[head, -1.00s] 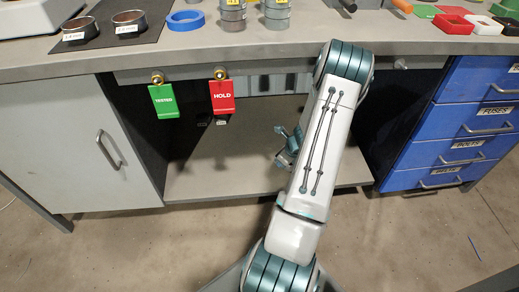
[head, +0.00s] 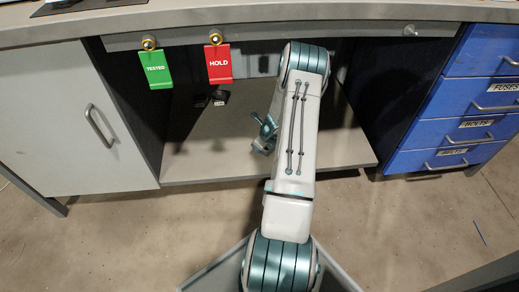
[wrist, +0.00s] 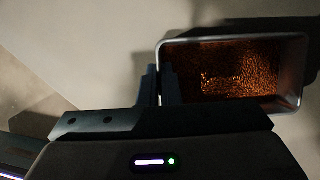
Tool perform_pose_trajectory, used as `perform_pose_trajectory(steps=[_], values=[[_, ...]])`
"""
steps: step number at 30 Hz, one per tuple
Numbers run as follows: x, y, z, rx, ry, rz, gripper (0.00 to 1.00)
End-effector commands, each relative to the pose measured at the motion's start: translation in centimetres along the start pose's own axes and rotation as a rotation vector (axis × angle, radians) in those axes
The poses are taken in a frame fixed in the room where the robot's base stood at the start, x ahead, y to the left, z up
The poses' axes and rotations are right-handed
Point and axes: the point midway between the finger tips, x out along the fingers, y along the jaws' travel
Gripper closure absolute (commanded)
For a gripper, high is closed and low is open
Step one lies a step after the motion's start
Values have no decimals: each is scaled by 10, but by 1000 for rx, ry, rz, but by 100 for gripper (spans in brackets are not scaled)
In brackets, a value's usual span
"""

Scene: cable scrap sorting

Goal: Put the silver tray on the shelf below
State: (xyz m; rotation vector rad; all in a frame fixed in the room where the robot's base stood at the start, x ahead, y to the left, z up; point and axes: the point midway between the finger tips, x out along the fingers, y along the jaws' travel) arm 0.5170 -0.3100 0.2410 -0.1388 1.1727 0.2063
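The silver tray (wrist: 303,75), filled with coppery granules, shows at the upper right in the wrist view. My gripper's two dark fingers (wrist: 160,86) stand close together on either side of its left wall, shut on it. The tray is over or on a pale surface, with shadow beside it; I cannot tell whether it touches. In the head view my gripper (head: 265,135) is under the bench, above the lower shelf (head: 205,150). My arm hides the tray there.
A green TESTED tag (head: 155,70) and a red HOLD tag (head: 219,65) hang from the bench front. Small black items (head: 220,97) show at the shelf's back. A grey cabinet (head: 65,120) stands left, blue drawers (head: 455,105) right. The shelf's left part is clear.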

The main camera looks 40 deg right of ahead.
Motion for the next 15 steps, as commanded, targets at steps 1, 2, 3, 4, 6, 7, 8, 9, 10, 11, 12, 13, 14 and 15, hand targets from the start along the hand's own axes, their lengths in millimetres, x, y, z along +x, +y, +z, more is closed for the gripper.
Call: perform_pose_trajectory(steps=[1, 2, 3, 4, 6, 7, 8, 9, 10, 11, 12, 13, 14, 15], values=[[0, -1, 0, -1, -2, -2, 100], [0, -1, 1, -1, -2, -3, 100], [-1, -1, 1, -2, -2, -3, 100], [-1, -1, 1, -2, -2, -3, 100], [-1, -1, 1, -2, -1, -2, 100], [0, -1, 1, -2, -1, -2, 100], [0, -1, 0, -2, -1, -2, 100], [2, -1, 0, -2, -1, -2, 100], [3, -1, -1, -2, -1, -2, 100], [3, 0, -1, -1, -1, -1, 94], [2, 0, -1, -1, -1, -1, 83], [2, 0, -1, -1, -1, -1, 75], [2, 0, -1, -1, -1, -1, 75], [2, 0, -1, -1, -1, -1, 75]])
